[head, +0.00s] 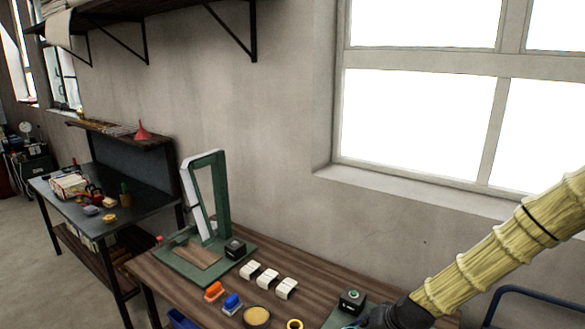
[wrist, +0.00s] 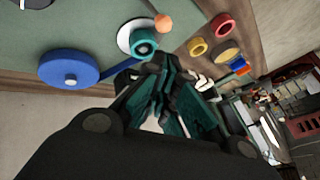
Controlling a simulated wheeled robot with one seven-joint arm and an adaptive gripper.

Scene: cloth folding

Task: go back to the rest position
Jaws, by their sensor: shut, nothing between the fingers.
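My gripper (wrist: 150,72) is in the middle of the wrist view, with its dark, teal-padded fingers closed together and nothing between them. It is above or beside the wooden table (head: 165,290), close to a teal ring on a white disc; I cannot tell whether it touches them. In the head view my arm, in a yellowish sleeve, comes in from the right. The gripper end is at the bottom edge there, and its fingertips are mostly cut off. No cloth can be made out.
A green-and-white frame (head: 222,195) stands at the table's back left. White blocks (head: 268,277) lie mid-table.

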